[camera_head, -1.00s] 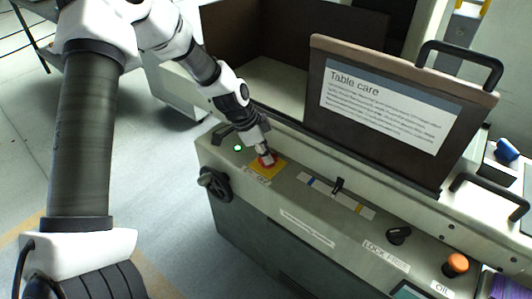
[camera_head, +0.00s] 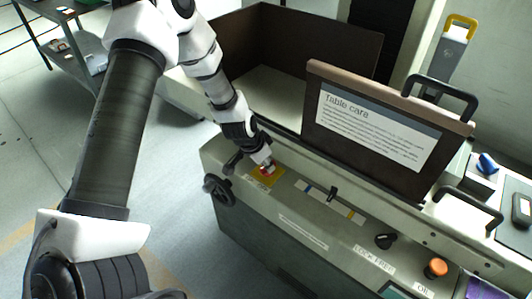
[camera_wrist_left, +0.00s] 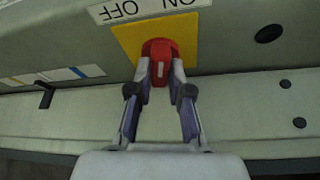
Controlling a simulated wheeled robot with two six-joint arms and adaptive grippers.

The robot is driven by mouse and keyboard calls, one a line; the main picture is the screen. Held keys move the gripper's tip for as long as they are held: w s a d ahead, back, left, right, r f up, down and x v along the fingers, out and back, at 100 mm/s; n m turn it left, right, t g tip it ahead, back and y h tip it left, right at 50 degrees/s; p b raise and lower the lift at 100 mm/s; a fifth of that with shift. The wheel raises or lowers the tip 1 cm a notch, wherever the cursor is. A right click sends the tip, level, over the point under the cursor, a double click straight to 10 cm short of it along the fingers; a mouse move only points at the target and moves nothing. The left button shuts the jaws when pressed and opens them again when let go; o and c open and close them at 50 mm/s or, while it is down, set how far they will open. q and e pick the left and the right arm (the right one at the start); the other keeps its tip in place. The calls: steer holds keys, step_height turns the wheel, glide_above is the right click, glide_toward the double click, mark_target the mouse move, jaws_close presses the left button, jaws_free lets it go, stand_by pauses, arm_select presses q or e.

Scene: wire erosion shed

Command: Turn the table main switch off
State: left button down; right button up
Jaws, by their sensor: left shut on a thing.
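The table main switch is a red knob (camera_wrist_left: 160,62) on a yellow plate (camera_wrist_left: 185,32), with an ON/OFF label (camera_wrist_left: 150,9) that appears upside down in the left wrist view. A short pale mark shows on the knob. In the head view the yellow plate (camera_head: 268,176) lies on the left part of the machine's front ledge. My left gripper (camera_wrist_left: 160,72) is shut on the red knob, with one finger on each side. In the head view my left gripper (camera_head: 268,167) partly covers the switch. I cannot tell which setting the knob points to. My right gripper is not in view.
A "Table care" board (camera_head: 375,125) stands behind the ledge, right of my left arm. A black handwheel (camera_head: 218,190) is on the front left. A black knob (camera_head: 385,241) and orange button (camera_head: 436,267) sit further right. Open floor (camera_head: 60,180) lies left.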

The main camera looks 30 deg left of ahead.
arm_select(q)
steer(key=n+y+p, duration=0.1)
steer(key=n+p, duration=0.3)
steer(key=n+y+p, duration=0.1)
steer(key=n+p, duration=0.1)
steer(key=shift+d+r+y+p, duration=0.15)
steer(key=shift+r+y+p, duration=0.1)
steer(key=shift+y+p, duration=0.05)
steer(key=n+y+p, duration=0.1)
steer(key=n+p, duration=0.2)
steer(key=shift+d+n, duration=0.1)
steer(key=shift+n, duration=0.2)
steer(key=shift+f+n+g+y+p, duration=0.2)
steer(key=shift+n+g+y+p, duration=0.25)
steer(key=shift+n+p, duration=0.6)
steer(key=c, duration=1.1)
jaws_free()
steer(key=shift+w, duration=0.1)
steer(key=v, duration=1.1)
steer(key=shift+r, duration=0.4)
